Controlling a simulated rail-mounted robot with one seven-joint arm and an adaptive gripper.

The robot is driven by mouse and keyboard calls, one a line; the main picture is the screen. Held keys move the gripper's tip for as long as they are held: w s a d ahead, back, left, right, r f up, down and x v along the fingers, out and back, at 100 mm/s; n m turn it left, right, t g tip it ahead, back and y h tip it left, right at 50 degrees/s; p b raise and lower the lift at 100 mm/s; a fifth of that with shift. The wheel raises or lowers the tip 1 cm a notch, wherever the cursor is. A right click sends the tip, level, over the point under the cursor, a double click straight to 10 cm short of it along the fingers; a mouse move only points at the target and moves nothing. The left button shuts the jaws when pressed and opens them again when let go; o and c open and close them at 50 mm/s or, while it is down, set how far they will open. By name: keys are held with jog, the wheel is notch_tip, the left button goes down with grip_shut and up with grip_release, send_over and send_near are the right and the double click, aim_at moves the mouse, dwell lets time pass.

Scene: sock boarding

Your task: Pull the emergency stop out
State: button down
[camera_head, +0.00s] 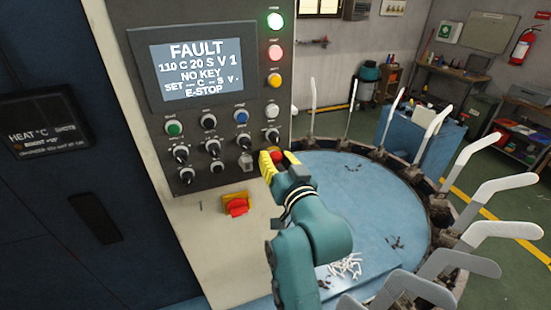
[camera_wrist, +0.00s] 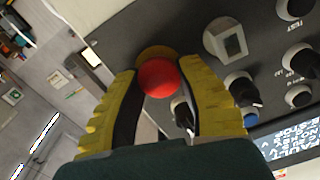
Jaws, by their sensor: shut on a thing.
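The emergency stop is a round red button on a yellow base, low at the right edge of the dark control panel (camera_head: 217,105). In the wrist view the red emergency stop button (camera_wrist: 158,78) sits between the tips of my yellow fingers, with part of its yellow base showing behind. My gripper (camera_head: 272,160) is at the panel, shut on the button. In the head view the button (camera_head: 277,153) shows only in part behind the fingers. The panel's screen (camera_head: 202,72) reads FAULT, NO KEY and E-STOP.
A red rotary switch on a yellow plate (camera_head: 236,205) is below the panel. Several knobs and a key switch (camera_head: 246,161) are close left of my gripper. A round blue table (camera_head: 345,190) ringed with white sock forms (camera_head: 470,262) lies to the right.

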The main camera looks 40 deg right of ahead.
jog(key=shift+v, duration=0.75)
jog(key=c, duration=0.6)
grip_release()
jog(key=v, duration=1.2)
